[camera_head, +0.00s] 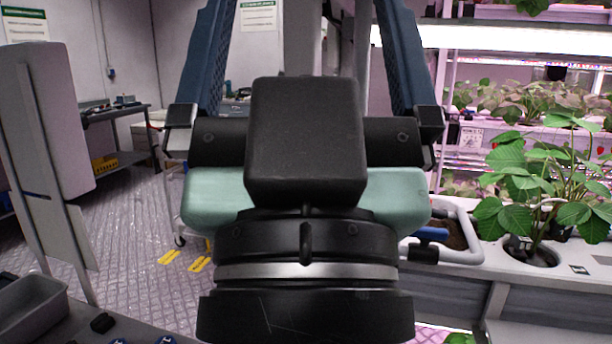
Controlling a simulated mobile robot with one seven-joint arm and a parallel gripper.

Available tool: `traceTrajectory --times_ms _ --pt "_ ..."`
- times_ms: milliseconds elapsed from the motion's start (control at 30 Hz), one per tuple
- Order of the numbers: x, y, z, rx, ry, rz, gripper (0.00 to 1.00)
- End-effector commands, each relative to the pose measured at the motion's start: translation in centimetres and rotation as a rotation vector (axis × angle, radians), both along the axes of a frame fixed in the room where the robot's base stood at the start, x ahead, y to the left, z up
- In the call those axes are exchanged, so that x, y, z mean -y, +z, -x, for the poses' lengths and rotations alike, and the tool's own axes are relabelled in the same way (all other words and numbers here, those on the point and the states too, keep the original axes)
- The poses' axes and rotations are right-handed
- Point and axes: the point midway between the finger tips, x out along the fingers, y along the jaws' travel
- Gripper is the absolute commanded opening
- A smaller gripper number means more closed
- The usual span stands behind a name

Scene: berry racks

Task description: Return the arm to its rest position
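My gripper (309,40) fills the middle of the view, close to the camera and seen from its wrist end. Its black body and silver-ringed wrist stand at the centre. Two long dark blue fingers reach up on the left and right, far apart, with a wide gap between them. Their tips run to or past the top edge. I see nothing held in the visible part of the gap. Most of my arm below the wrist is out of view.
At right, a leafy plant (515,190) grows in a white trough (487,256), before lit racks of plants (535,100). A pale panel (52,120) and a grey tray (30,308) are at left. Open floor (125,230) lies between.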

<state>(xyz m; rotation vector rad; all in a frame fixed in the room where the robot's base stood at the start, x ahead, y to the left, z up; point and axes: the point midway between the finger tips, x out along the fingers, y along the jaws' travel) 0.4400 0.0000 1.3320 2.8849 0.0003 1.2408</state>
Motion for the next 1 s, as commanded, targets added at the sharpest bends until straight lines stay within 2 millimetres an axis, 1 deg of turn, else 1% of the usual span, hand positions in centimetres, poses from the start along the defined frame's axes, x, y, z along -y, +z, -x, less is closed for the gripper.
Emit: traceTrajectory --times_ms 33,400,500,600,700,1000 --pt "0.0 3.3 0.0 0.000 0.000 0.000 1.00" --pt "0.0 14.6 0.0 0.000 0.001 0.000 1.00" --pt "0.0 17.1 0.0 0.000 0.001 0.000 1.00" --pt "0.0 18.8 0.0 -0.001 0.001 0.000 1.00" --pt "0.0 19.7 0.0 -0.001 0.001 0.000 1.00" --pt "0.0 20.0 0.0 -0.001 0.001 0.000 1.00"
